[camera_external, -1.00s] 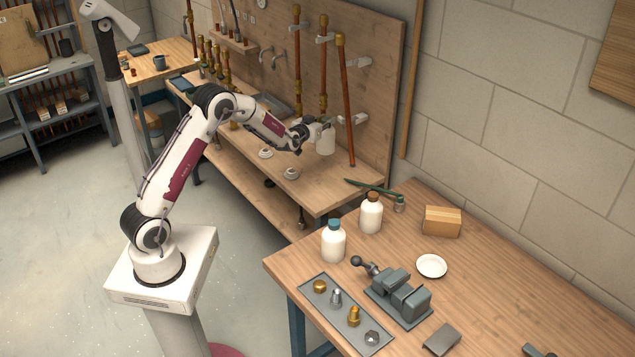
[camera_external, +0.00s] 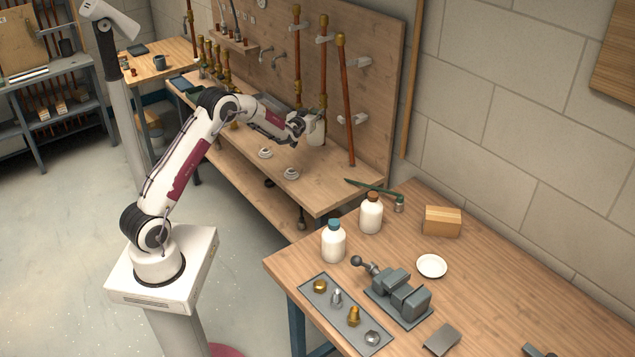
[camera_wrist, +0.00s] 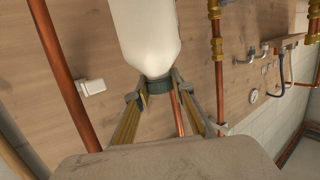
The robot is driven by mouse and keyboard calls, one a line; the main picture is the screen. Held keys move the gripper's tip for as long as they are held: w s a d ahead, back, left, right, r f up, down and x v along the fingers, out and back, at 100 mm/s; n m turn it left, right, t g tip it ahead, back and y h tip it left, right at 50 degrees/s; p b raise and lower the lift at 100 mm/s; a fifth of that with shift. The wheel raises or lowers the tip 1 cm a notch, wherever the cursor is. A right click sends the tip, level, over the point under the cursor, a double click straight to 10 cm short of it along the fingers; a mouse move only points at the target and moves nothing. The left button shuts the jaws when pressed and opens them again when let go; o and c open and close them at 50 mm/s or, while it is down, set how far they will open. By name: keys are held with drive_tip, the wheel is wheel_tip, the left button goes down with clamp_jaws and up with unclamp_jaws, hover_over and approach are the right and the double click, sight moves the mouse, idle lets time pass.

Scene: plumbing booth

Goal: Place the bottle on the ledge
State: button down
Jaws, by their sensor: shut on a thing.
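The bottle (camera_wrist: 147,35) is white with a dark green cap (camera_wrist: 157,84). In the wrist view my gripper (camera_wrist: 158,90) is shut on it at the cap, and the bottle's far end runs out of the picture. In the external view my gripper (camera_external: 302,122) holds the bottle (camera_external: 317,132) in the air in front of the wooden back panel, partly hiding it. A small wooden ledge (camera_external: 236,42) is fixed to the panel further left, with a few small items on it. The bottle is well apart from this ledge.
Copper pipes (camera_external: 346,105) stand on the panel close to the bottle; one (camera_wrist: 62,75) also shows in the wrist view. Taps (camera_external: 277,58) sit between ledge and pipes. Two more white bottles (camera_external: 371,215) stand on the front table. The bench (camera_external: 325,185) is mostly clear below my gripper.

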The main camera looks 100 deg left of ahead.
sight(315, 133)
drive_tip(key=shift+f, duration=2.9)
drive_tip(key=shift+f, duration=1.95)
drive_tip(key=c, duration=1.7)
unclamp_jaws()
drive_tip(key=shift+r, duration=0.15)
drive_tip(key=shift+v, duration=6)
